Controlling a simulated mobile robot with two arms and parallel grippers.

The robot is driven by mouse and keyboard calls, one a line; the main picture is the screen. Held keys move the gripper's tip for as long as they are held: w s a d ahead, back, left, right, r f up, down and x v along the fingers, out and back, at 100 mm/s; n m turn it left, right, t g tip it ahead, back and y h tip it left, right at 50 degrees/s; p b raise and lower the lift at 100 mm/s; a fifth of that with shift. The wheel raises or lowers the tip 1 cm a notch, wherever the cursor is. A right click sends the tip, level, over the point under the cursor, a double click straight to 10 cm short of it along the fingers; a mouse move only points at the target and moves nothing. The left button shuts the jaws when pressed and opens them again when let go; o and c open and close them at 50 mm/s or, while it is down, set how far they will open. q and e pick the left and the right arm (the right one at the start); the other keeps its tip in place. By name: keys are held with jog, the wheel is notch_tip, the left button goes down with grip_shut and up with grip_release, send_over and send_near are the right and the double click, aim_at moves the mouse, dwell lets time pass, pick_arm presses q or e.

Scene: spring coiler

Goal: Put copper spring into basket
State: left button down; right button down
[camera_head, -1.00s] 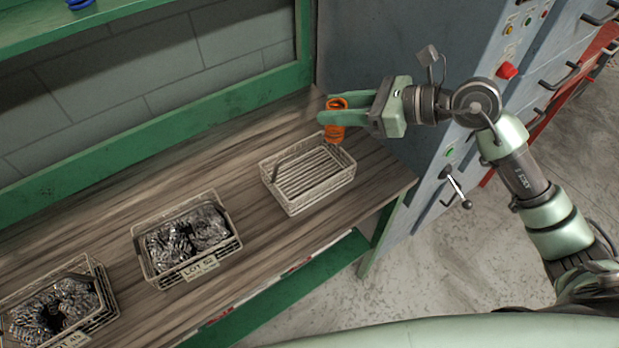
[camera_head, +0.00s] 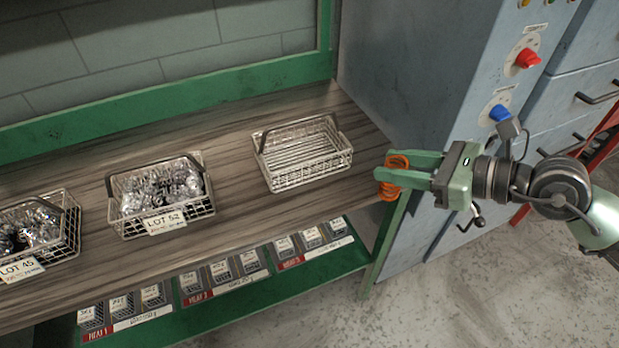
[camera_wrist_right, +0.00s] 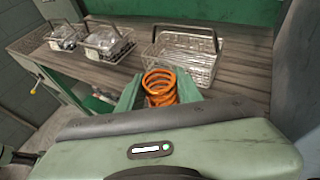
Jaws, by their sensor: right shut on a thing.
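The orange copper spring (camera_head: 392,184) is held in my right gripper (camera_head: 394,178), whose green fingers are shut on it. It sits to the right of the empty wire basket (camera_head: 350,160), near the table's right end. In the right wrist view the spring (camera_wrist_right: 159,86) shows between the fingers, with the empty basket (camera_wrist_right: 186,58) beyond it. The spring is apart from the basket. My left gripper is in neither view.
Two wire baskets of silver springs, the LOT 52 basket (camera_head: 205,212) and the LOT 45 basket (camera_head: 68,250), stand on the wooden table (camera_head: 245,235) to the left. A grey cabinet (camera_head: 430,70) with knobs stands at the right. Labelled bins (camera_head: 220,272) sit on a lower shelf.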

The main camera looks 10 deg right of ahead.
jog(key=shift+s+d+f, duration=0.1)
jog(key=shift+d+f, duration=0.25)
jog(key=w+a+f+t+y+p, duration=0.1)
jog(key=w+a+t+y+p, duration=0.15)
jog(key=w+a, duration=1.3)
jog(key=f, duration=0.2)
jog(key=a+f+b, duration=0.1)
jog(key=f, duration=0.1)
jog(key=s+a+f, duration=0.1)
jog(key=f, duration=0.2)
jog(key=shift+b, duration=0.35)
jog(key=g+h+p, duration=0.1)
jog(key=p, duration=0.2)
jog(key=w+a+g+h+p, duration=0.1)
jog(key=h+p, duration=0.1)
jog(key=p, duration=0.1)
jog(key=shift+a+f+g, duration=0.15)
jog(key=shift+g, duration=0.1)
jog(key=shift+f, duration=0.25)
